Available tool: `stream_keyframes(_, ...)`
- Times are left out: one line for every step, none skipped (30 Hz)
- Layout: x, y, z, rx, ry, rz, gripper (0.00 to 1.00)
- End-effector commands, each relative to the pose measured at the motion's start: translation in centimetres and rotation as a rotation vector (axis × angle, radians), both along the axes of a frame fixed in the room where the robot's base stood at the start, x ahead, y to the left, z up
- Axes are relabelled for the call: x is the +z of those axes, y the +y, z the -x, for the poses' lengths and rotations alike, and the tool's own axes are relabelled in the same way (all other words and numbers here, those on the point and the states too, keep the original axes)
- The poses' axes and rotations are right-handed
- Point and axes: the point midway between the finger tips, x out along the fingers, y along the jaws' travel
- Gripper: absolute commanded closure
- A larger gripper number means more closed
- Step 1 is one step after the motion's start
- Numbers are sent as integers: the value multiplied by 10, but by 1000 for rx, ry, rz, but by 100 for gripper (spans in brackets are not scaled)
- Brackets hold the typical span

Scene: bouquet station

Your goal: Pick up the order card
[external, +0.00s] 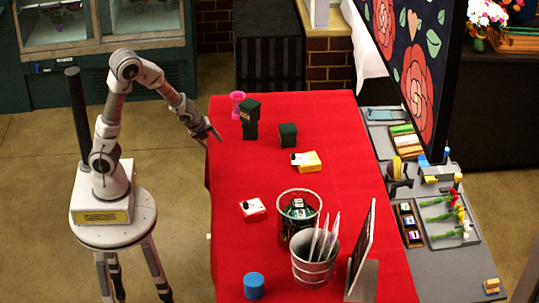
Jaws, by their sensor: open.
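No single thing can be surely told as the order card. Several upright white cards or sticks (324,238) stand in a metal bucket (312,272) at the front of the red table. A small white piece (253,208) with dark marks lies flat to the left of the bucket. A yellow and white piece (307,161) lies near the table's middle. My gripper (213,134) is at the table's left edge, open and apart from all of these. Its fingers are small in the picture.
Dark green blocks (288,135) and a pink cup (237,103) stand at the table's back left. A dark wire-rimmed bin (288,232), a blue cylinder (254,286) and a leaning board (361,245) crowd the front. The table's left middle is clear red cloth (238,175).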

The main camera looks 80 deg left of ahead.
Motion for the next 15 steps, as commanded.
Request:
stream_keyframes(-8, 4, -9, -70, -9, -35, 43)
stream_keyframes(-11, 7, -15, -115, -21, -58, 43)
stream_keyframes(-14, 10, -24, -178, -35, -91, 43)
stream_keyframes(-16, 12, -29, -225, -46, -118, 43)
stream_keyframes(-17, 14, -35, -270, -58, -146, 43)
stream_keyframes(-19, 16, -43, -335, -72, -184, 43)
stream_keyframes(-19, 18, -48, -382, -81, -215, 43)
stream_keyframes(-19, 19, -53, -429, -91, -248, 43)
stream_keyframes(-19, 20, -60, -494, -105, -291, 43)
stream_keyframes(-19, 20, -65, -543, -113, -326, 43)
stream_keyframes(-18, 20, -69, -594, -123, -361, 43)
stream_keyframes(-16, 20, -75, -661, -134, -411, 43)
stream_keyframes(-15, 19, -80, -712, -143, -448, 43)
stream_keyframes(-13, 17, -84, -764, -152, -487, 43)
stream_keyframes(-10, 15, -90, -832, -162, -540, 43)
